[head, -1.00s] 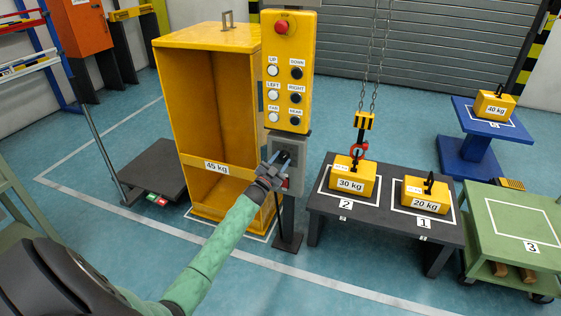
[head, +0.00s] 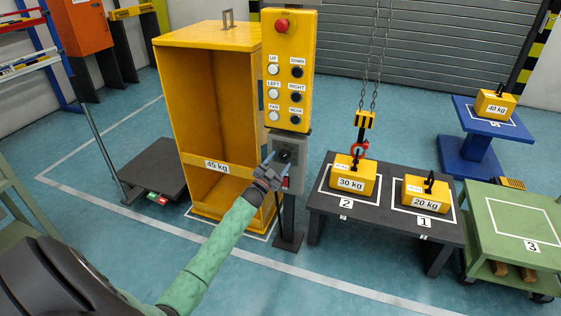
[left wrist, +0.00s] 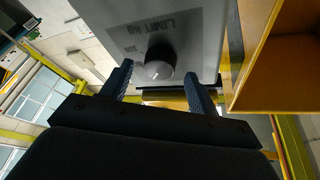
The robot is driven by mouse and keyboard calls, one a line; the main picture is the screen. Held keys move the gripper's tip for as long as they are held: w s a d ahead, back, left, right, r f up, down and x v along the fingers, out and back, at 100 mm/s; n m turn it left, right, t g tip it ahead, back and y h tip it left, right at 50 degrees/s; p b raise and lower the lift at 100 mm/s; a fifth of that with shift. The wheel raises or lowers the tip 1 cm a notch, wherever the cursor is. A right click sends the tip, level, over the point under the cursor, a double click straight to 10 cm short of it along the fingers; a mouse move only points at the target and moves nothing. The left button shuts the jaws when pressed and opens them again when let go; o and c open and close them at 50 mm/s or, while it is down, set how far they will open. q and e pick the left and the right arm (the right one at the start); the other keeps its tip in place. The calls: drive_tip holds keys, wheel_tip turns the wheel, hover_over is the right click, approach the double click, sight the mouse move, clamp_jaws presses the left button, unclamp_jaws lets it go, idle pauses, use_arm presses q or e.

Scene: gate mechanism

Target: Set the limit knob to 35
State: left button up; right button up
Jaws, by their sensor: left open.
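The limit knob (left wrist: 159,62) is a dark round knob with a light pointer mark on a grey box marked LIMIT kg (left wrist: 195,38). The number it points at is not readable. In the head view the knob (head: 285,155) shows on the grey box below the yellow button panel. My left gripper (head: 276,168) is open in front of this box, just below the knob. In the left wrist view its two blue fingers (left wrist: 158,76) stand apart, one on each side of the knob, without visible contact. My right gripper is not in view.
The yellow button panel (head: 288,50) with a red stop button is above the box. A yellow 45 kg cabinet (head: 215,35) stands close on the left. A dark table (head: 385,205) with 30 kg and 20 kg weights stands to the right. A chain hook (head: 360,150) hangs at the 30 kg weight.

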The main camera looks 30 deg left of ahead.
use_arm(q)
drive_tip(key=v, duration=0.6)
drive_tip(key=shift+s, duration=0.1)
idle(0.5)
